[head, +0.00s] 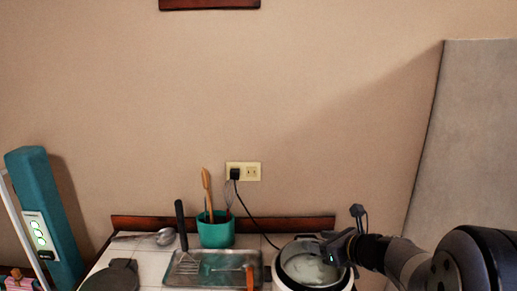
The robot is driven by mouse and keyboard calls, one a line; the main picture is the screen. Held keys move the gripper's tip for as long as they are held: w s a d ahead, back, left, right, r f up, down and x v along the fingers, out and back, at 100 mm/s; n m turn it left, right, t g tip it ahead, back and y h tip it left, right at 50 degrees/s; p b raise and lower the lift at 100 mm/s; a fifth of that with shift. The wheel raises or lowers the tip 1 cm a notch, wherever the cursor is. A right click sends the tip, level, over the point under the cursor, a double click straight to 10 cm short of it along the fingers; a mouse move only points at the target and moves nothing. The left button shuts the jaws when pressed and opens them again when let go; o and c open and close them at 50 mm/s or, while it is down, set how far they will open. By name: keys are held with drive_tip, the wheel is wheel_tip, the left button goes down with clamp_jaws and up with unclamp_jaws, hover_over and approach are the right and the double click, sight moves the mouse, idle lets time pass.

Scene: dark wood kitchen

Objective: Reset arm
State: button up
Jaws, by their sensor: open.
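My arm (400,258) reaches in from the lower right in the head view. My gripper (342,243) is at the right rim of a round pot or cooker (313,266) with a white body, dark rim and pale inside. The gripper is open. From this angle I cannot tell whether it touches the rim. The lower part of the cooker is cut off by the frame edge.
A tray (216,269), spatula (185,262), ladle (165,237) and green utensil holder (215,233) share the tiled counter. A black cord runs from the outlet (243,171) to the cooker. A grey panel (468,150) stands right, a teal post (45,205) left.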

drive_tip(key=shift+w+a+f+b, duration=0.25)
drive_tip(key=shift+w+f, duration=0.15)
drive_tip(key=shift+f, duration=0.15)
drive_tip(key=shift+w+a+f+b, duration=0.25)
drive_tip(key=shift+w+f, duration=0.1)
drive_tip(key=shift+f, duration=0.35)
drive_tip(key=shift+s+r+p, duration=0.1)
drive_tip(key=shift+r+p, duration=0.2)
drive_tip(key=shift+r, duration=0.25)
drive_tip(key=shift+f, duration=0.15)
